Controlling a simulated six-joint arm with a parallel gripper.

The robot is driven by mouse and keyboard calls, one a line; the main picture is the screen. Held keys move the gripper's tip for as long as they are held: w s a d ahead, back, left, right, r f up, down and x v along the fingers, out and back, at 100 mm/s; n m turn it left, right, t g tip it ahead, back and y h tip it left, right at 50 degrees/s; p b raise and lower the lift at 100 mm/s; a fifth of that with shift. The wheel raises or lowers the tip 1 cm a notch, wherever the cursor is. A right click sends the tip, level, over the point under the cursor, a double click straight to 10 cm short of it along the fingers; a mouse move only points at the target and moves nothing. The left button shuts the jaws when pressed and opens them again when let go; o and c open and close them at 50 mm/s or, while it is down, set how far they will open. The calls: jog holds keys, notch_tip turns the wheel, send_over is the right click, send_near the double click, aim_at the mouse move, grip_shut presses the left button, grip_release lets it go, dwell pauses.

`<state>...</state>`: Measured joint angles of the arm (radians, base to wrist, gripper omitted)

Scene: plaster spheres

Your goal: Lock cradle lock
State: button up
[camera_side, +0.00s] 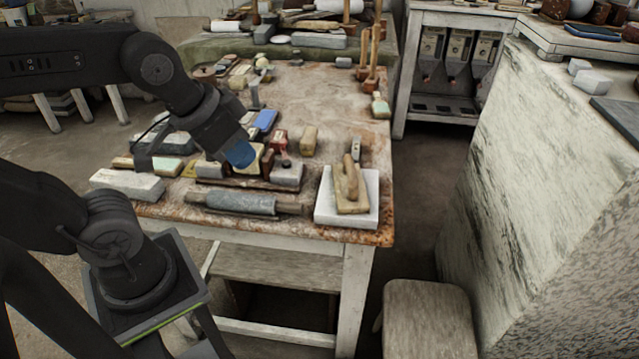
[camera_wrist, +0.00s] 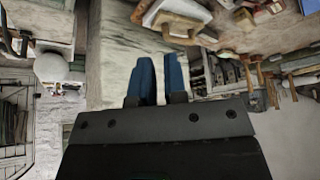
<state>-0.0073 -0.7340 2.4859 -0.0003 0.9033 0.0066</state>
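My gripper (camera_side: 240,155) has blue fingers and hangs over the front left part of the worktable, angled down to the right. In the wrist view my gripper (camera_wrist: 160,80) shows its two blue fingers a small gap apart, with nothing clearly held. Just below the fingertips in the side view is a low dark reddish-brown fixture (camera_side: 267,166) with a pale block (camera_side: 251,163) in it; it may be the cradle. I cannot tell whether they touch. A small red part (camera_side: 280,140) stands behind it. I cannot make out the lock or its state.
A grey roller (camera_side: 240,203) lies in front along the table edge. A white slab (camera_side: 332,207) with a wooden float (camera_side: 350,186) is to the right. A white block (camera_side: 128,184) is at the left.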

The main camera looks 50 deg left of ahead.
jog(key=o, duration=0.6)
jog(key=w+a+r+g, duration=0.2)
jog(key=w+a, duration=0.4)
jog(key=w, duration=0.3)
jog(key=shift+r+n+y, duration=0.15)
jog(key=shift+n+y, duration=0.15)
jog(key=shift+y, duration=0.1)
jog(key=shift+o, duration=0.4)
jog(key=w+a+g, duration=0.1)
jog(key=w+a, duration=0.4)
jog(key=shift+w+a+f, duration=0.15)
jog(key=shift+w+f, duration=0.1)
jog(key=shift+f, duration=0.1)
jog(key=g, duration=0.3)
send_near(282, 140)
jog(key=shift+n+h, duration=0.3)
jog(key=shift+h, duration=0.1)
notch_tip(282, 140, down, 9)
jog(key=shift+s+a, duration=0.15)
jog(key=shift+a, duration=0.05)
jog(key=shift+c, duration=0.5)
grip_shut()
